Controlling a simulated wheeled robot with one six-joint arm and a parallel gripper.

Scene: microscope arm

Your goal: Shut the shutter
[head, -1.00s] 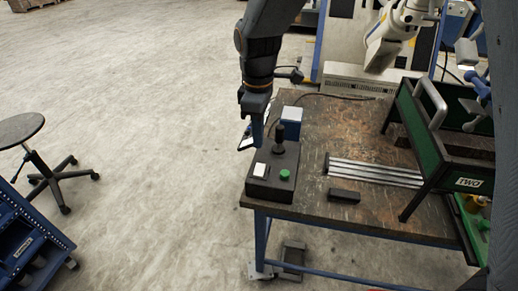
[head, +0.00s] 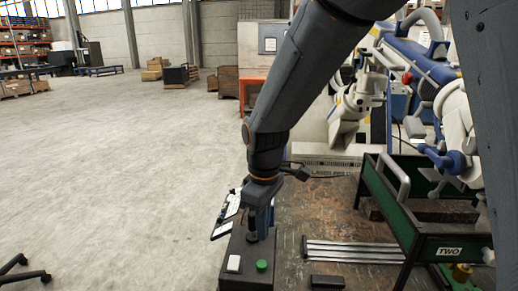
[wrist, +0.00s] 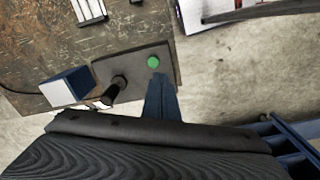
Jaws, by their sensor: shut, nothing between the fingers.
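A dark control box (head: 245,262) sits at the table's near left corner. It carries a black joystick (head: 251,226), a white button (head: 233,263) and a green button (head: 262,265). The wrist view also shows the box (wrist: 132,68), with the joystick (wrist: 116,90) and green button (wrist: 153,62). My gripper (wrist: 159,82) is shut and empty, its blue fingertips just beside the green button in that view; I cannot tell whether they touch the box. In the head view my wrist is over the box's far end. No part is clearly recognisable as the shutter.
A green rack marked TWO (head: 449,250) with a grey handle stands on the table (head: 300,215) at right. Metal bars (head: 350,250) and a small black block (head: 327,282) lie between. A blue box (wrist: 67,88) is close to the joystick.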

